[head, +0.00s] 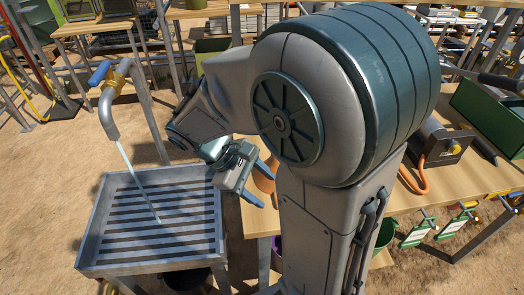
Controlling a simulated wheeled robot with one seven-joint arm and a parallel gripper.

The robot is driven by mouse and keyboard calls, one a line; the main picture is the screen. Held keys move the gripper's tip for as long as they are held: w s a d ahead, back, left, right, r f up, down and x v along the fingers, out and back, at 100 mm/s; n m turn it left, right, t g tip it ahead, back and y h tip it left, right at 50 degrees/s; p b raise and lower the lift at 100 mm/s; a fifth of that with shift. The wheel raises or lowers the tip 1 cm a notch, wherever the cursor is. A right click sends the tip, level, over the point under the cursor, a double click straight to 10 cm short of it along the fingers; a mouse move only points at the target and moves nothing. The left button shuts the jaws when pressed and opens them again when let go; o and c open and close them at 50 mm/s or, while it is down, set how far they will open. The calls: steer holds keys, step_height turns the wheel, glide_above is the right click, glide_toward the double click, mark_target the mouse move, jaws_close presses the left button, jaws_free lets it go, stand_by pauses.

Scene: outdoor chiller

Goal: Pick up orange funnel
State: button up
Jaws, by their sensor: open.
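An orange object (264,182), most likely the orange funnel, stands at the left end of the wooden table (258,222). Only part of it shows; my gripper and arm hide the rest, so its full shape cannot be told. My gripper (266,190) is open, with its two blue-grey fingers pointing right and down. The fingers overlap the orange object in the head view, one above and one below it. Whether they touch it or sit around it cannot be told.
A metal sink tray (90,226) with dark slats stands left of the table under a running tap (110,110). A dark box with an orange hose (440,145) and a green crate (490,115) sit on the right side. My arm blocks the middle.

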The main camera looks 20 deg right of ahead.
steer(key=w+n+h, duration=0.1)
steer(key=h, duration=0.1)
steer(key=w+f+n+h, duration=0.1)
steer(key=w+n, duration=0.1)
steer(key=w+n+h+b, duration=0.1)
steer(key=h, duration=0.1)
steer(key=shift+w+a+f+n+g+h, duration=0.3)
steer(key=shift+w+a+f, duration=0.1)
steer(key=w+a+f+n+t+h+b, duration=0.1)
steer(key=w+a+n+t+h, duration=0.1)
steer(key=w+a+n+h, duration=0.25)
steer(key=shift+h, duration=0.55)
steer(key=d, duration=0.8)
steer(key=shift+w+d+f, duration=0.1)
steer(key=shift+w+d, duration=0.1)
steer(key=shift+d, duration=0.15)
steer(key=shift+s+d+p, duration=0.15)
steer(key=shift+d+p, duration=0.05)
steer(key=shift+d, duration=1.15)
steer(key=shift+s+d+p, duration=0.15)
steer(key=shift+d, duration=1.2)
steer(key=shift+c, duration=0.4)
steer(key=c, duration=1)
